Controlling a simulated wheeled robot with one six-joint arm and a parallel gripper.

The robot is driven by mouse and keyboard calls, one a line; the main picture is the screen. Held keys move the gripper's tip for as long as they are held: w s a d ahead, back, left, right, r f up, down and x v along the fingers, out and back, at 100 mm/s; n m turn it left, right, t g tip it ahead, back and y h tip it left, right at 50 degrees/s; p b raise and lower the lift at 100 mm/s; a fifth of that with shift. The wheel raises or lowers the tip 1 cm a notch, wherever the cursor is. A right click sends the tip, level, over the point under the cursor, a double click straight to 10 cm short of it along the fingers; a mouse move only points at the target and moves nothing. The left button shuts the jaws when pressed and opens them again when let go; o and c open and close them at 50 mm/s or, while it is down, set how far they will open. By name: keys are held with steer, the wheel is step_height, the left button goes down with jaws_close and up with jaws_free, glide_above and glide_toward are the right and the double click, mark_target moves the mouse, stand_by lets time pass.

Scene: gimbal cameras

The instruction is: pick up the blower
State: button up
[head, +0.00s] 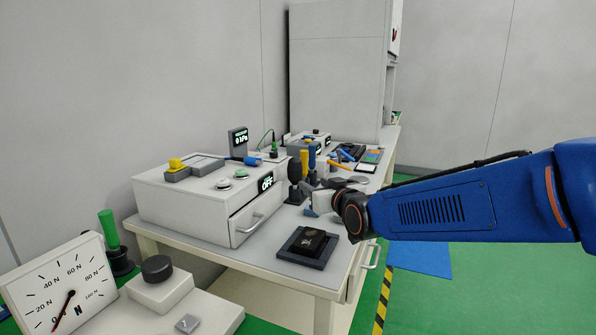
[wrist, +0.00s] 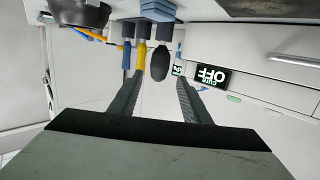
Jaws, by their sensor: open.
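The blower appears to be the black bulb-shaped tool (head: 294,172), standing upright at the near end of a row of tools on the white workbench. In the wrist view, which is upside down, the black bulb (wrist: 160,62) shows beyond my fingertips, roughly centred between them. My gripper (head: 309,206) is open and empty, just right of the tools in the head view; in the wrist view both fingers (wrist: 159,82) are spread apart. A yellow-handled tool (wrist: 142,56) and a blue-handled tool (wrist: 126,56) stand beside the bulb. Contact with the fingers is not seen.
A white drawer box with an OFF display (head: 266,183) stands left of the tools. A dark square tray (head: 285,250) with a black block lies near the bench's front edge. A gauge (head: 62,290) is at the near left. Bare bench top shows between box and tray.

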mark_target(298, 176)
steer(key=x, duration=1.6)
steer(key=shift+f, duration=0.2)
steer(key=c, duration=0.8)
